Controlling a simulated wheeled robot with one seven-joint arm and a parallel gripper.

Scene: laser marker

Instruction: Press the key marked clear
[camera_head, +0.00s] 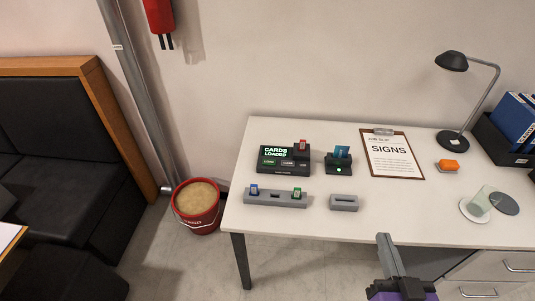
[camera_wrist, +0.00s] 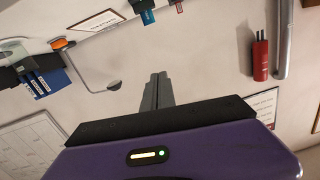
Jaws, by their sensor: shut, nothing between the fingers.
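A black console (camera_head: 282,162) stands at the back left of the white desk. Its screen (camera_head: 276,152) reads "CARDS LOADED" in green. A row of small dark keys lies below the screen; the leftmost has green lettering. The middle key (camera_head: 288,163) seems to read "clear", but the lettering is too small to be sure. A red card sits in the console's raised right part. My gripper (camera_head: 383,238) is in front of the desk's front edge, to the right of the console and well apart from it. Its fingers (camera_wrist: 158,77) are shut together and empty in the wrist view.
A card holder (camera_head: 338,165) with blue cards stands right of the console. A grey slotted rack (camera_head: 275,198) with two cards and a small grey block (camera_head: 344,203) lie in front. A clipboard (camera_head: 391,155), lamp (camera_head: 453,140) and orange-topped object (camera_head: 448,166) are further right.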

